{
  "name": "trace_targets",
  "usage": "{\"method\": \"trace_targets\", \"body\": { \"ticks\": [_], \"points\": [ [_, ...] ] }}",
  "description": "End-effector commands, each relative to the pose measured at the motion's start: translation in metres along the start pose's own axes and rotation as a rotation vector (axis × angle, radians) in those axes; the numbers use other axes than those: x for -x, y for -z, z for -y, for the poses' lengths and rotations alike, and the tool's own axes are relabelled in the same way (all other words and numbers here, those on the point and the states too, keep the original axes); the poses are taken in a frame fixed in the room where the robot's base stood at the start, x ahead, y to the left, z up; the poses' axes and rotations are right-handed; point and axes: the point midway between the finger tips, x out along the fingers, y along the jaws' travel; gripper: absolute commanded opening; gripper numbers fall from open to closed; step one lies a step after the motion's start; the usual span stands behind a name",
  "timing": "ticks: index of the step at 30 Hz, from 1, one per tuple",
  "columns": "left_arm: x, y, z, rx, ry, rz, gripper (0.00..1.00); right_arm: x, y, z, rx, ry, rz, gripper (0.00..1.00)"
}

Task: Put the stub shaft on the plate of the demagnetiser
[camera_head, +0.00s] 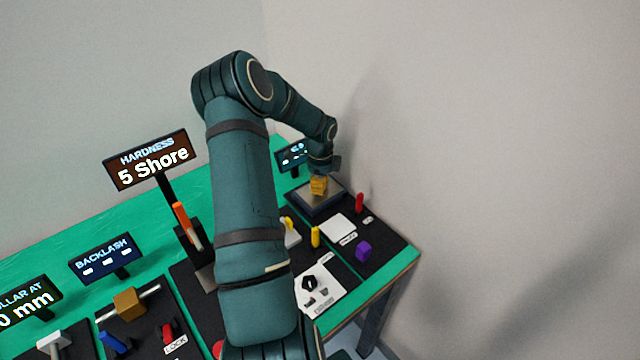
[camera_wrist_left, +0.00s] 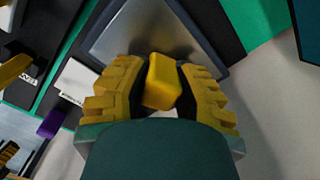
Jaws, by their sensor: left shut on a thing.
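My left gripper (camera_wrist_left: 160,98) is shut on a yellow, rounded, blocky piece, which I take to be the stub shaft (camera_wrist_left: 163,78). The piece sits between the yellow ridged fingers. The grey metal plate of the demagnetiser (camera_wrist_left: 130,35), in a dark frame, lies beyond the fingertips in the left wrist view. In the head view my left gripper (camera_head: 319,184) is over the plate (camera_head: 329,198) at the table's back right. I cannot tell whether the piece touches the plate. My right gripper is not in view.
A small display (camera_head: 292,156) stands behind the plate. A red piece (camera_head: 360,202), a white pad (camera_head: 338,229), a purple piece (camera_head: 364,251) and a yellow upright piece (camera_head: 315,237) are nearby. My left arm hides part of the table. A wall rises behind.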

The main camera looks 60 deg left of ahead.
Motion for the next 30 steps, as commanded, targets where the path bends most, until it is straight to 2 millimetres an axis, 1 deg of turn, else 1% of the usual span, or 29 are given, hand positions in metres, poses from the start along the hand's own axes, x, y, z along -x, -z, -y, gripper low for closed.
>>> {"method": "trace_targets", "body": {
  "ticks": [5,6,7,8,16,20,23,30],
  "points": [
    [-0.004,0.000,0.000,-0.001,-0.001,0.000,0.00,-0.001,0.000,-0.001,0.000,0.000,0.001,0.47],
    [-0.003,0.000,0.000,0.000,-0.001,0.000,0.39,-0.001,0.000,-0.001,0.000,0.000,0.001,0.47],
    [-0.003,0.000,0.000,0.000,-0.001,0.000,0.49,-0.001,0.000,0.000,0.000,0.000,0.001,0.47],
    [-0.003,0.000,0.000,0.000,-0.001,0.000,0.54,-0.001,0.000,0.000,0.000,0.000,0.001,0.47],
    [-0.003,0.000,0.000,0.000,-0.001,0.000,0.54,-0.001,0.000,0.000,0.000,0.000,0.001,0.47],
    [0.004,0.000,0.000,0.000,0.001,0.001,0.54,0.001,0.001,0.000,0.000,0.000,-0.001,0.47],
    [0.017,0.000,0.000,-0.002,0.001,0.002,0.54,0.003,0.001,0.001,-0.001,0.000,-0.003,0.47],
    [0.068,0.000,0.001,0.001,0.003,0.002,0.54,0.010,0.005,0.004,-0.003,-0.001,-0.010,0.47]
  ]
}}
